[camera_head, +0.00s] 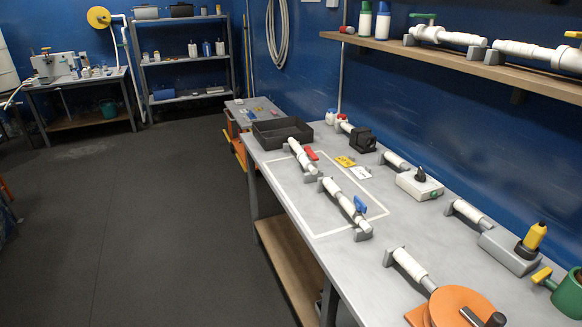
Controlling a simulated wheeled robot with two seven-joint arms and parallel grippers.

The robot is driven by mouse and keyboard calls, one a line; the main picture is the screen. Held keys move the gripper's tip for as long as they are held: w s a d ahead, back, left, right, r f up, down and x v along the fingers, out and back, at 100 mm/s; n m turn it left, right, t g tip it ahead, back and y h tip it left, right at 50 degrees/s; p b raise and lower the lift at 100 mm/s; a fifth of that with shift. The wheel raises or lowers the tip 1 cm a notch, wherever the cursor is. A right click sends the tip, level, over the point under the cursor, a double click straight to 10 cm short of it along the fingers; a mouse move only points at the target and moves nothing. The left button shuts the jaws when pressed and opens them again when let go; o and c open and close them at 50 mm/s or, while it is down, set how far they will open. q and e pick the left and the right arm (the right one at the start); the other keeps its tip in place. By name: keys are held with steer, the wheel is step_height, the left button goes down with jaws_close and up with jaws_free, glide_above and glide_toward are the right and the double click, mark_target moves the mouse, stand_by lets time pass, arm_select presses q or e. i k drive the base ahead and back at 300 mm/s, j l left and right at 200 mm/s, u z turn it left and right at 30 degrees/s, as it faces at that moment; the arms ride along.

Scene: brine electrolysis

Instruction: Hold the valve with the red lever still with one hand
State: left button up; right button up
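The valve with the red lever (299,157) is a white pipe piece lying on grey supports on the workbench. It sits at the far left part of a white outlined rectangle, just in front of a black tray. Its red lever (312,154) lies on its right side. A similar valve with a blue lever (343,202) lies nearer to me inside the same outline. Neither of my grippers shows in the head view, and nothing touches the red-lever valve.
The grey workbench (334,264) runs along the blue wall. The black tray (255,138) stands behind the valve. Yellow and white tags (361,173) lie to its right. Several pipe fittings and an orange disc (459,304) fill the right side. A shelf (462,62) overhangs there. Floor at left is clear.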

mark_target(307, 149)
steer(key=i+j+z, duration=0.35)
steer(key=z, duration=0.2)
steer(key=i+j+z, duration=0.2)
steer(key=z, duration=0.15)
steer(key=i+j+z, duration=0.15)
steer(key=z, duration=0.25)
steer(key=j+z, duration=0.35)
steer(key=i+j, duration=0.05)
